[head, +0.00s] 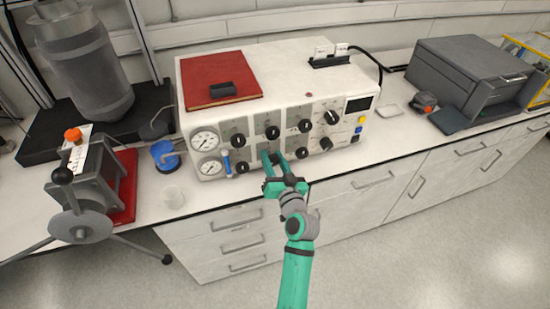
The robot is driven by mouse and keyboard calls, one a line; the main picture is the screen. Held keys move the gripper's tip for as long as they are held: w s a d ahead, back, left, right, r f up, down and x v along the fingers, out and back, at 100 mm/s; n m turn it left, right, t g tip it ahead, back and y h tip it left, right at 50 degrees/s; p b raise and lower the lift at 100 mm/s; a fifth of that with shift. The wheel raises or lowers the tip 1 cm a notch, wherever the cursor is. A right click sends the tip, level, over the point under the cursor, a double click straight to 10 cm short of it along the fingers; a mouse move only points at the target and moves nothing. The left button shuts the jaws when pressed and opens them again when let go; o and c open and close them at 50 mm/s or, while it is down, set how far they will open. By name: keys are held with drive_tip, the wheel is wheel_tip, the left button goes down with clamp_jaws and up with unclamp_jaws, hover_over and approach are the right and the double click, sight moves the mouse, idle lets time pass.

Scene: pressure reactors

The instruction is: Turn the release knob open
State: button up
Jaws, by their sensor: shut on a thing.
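The white control unit (300,95) stands on the bench, with two rows of black knobs on its front panel. My gripper (271,157) is at the lower row of this panel, its teal fingers closed around a knob there. The fingers hide most of that knob, so its angle cannot be told. It sits between a lower-left knob (242,167) and a lower-right knob (302,153). The labels are too small to read.
Two round gauges (205,140) and a blue-handled part (227,163) are left of my gripper. A red book (220,75) lies on the unit. A blue container (165,156) and a clear beaker (174,196) stand on the bench at left. The bench front (345,165) is clear.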

drive_tip(key=shift+f+n, duration=0.15)
drive_tip(key=shift+n, duration=0.45)
drive_tip(key=shift+s+a, duration=0.1)
drive_tip(key=o, duration=1)
drive_tip(key=shift+o, duration=0.3)
